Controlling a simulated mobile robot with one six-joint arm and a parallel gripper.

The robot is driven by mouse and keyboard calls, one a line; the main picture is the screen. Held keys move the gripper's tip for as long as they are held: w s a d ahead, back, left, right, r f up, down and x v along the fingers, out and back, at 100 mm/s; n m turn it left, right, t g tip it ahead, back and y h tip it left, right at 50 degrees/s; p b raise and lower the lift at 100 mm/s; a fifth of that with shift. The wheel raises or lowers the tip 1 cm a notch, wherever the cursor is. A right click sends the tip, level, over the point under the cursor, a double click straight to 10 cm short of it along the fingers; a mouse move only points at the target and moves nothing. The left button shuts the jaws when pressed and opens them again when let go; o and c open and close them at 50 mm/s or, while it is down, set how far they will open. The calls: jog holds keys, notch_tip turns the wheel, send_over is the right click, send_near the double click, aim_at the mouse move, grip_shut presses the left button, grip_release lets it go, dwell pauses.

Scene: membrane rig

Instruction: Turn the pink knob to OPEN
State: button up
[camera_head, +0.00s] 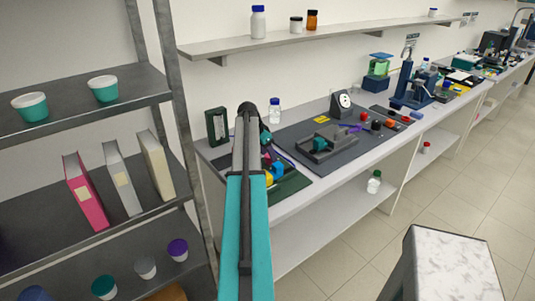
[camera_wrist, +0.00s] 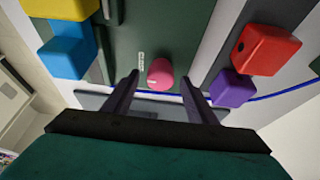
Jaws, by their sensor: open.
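The pink knob (camera_wrist: 160,73) shows in the wrist view as a small round pink cylinder on a dark green panel (camera_wrist: 133,22). My gripper (camera_wrist: 159,78) is open, with one dark finger to each side of the knob in the picture. I cannot tell how far the fingertips are above the knob, and no contact is clear. A small white label (camera_wrist: 141,62) stands just left of the knob; its lettering is too small to read. In the head view my arm hides most of this spot, and the knob is not clear there.
In the wrist view a blue block (camera_wrist: 68,52) and a yellow block (camera_wrist: 62,8) lie left of the knob. A red block (camera_wrist: 266,50) and a purple block (camera_wrist: 230,88) lie right. In the head view a dark grey mat (camera_head: 300,130) with equipment lies beside my arm.

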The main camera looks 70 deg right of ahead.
jog(key=shift+c, duration=0.4)
jog(key=c, duration=1)
jog(key=shift+s+n+b, duration=0.1)
jog(key=shift+n+b, duration=0.3)
jog(key=shift+n, duration=0.1)
jog(key=n, duration=0.1)
jog(key=n+t+b, duration=0.1)
jog(key=shift+s+a+f+n+h, duration=0.1)
jog(key=shift+n+h, duration=0.2)
jog(key=n+t+b, duration=0.2)
jog(key=n, duration=0.3)
jog(key=shift+s, duration=0.15)
jog(key=n+t, duration=0.1)
jog(key=n, duration=0.1)
jog(key=n+t+b, duration=0.1)
jog(key=n, duration=0.1)
jog(key=shift+s+d+n+y, duration=0.15)
jog(key=shift+d+n+y, duration=0.05)
jog(key=shift+n+y, duration=0.2)
jog(key=shift+n+t+y+b, duration=0.6)
jog(key=shift+n+b, duration=0.05)
jog(key=shift+n, duration=1.65)
